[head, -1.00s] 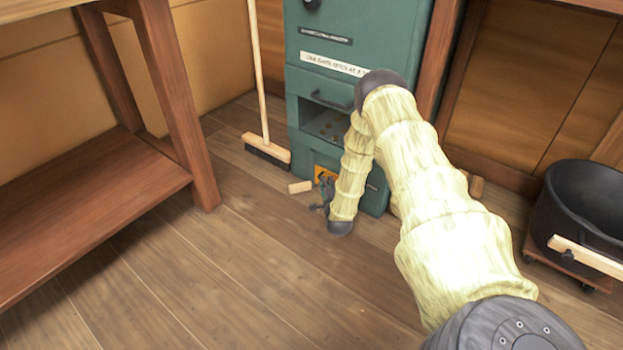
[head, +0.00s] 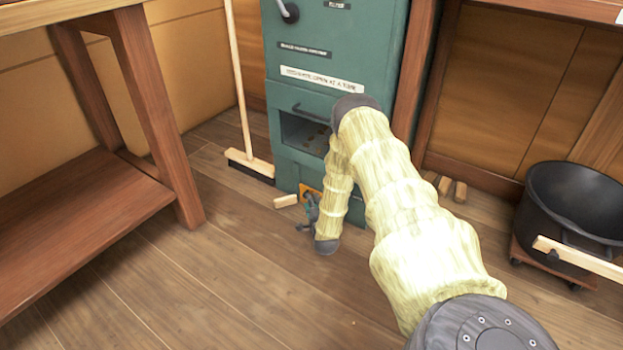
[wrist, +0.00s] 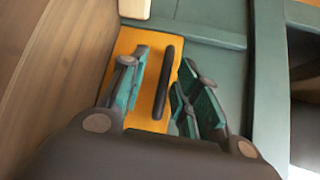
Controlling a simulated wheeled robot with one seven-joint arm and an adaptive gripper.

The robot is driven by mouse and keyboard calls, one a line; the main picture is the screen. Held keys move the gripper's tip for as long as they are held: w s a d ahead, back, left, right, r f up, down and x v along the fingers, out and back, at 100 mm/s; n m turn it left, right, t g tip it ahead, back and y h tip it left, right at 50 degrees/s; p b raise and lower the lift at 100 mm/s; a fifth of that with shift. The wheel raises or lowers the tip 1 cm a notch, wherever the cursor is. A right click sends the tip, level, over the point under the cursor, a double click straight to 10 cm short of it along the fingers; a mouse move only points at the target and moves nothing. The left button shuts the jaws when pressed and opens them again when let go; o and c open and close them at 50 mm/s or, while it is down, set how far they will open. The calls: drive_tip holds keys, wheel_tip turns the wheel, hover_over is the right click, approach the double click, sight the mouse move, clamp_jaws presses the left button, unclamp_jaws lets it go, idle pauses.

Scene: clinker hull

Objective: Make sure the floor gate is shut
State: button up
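The floor gate appears to be the orange panel (head: 307,189) low on the front of the green cabinet (head: 330,120). In the wrist view the orange panel (wrist: 128,45) carries a dark bar handle (wrist: 163,85). My gripper (head: 309,213) is down at the panel, close to the floor. In the wrist view my gripper (wrist: 160,72) is open, one finger on each side of the handle, with gaps showing. My gripper and arm hide part of the panel in the head view. I cannot tell whether the gate is fully shut.
A small pale wooden block (head: 286,201) lies left of the panel. A broom (head: 249,163) stands left of the cabinet. A wooden bench (head: 90,215) is at left, a black tub (head: 575,205) on a wheeled base at right. The front floor (head: 200,300) is clear.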

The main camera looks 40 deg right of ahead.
drive_tip(key=shift+s, duration=0.15)
drive_tip(key=v, duration=1.1)
drive_tip(key=shift+s+a, duration=0.3)
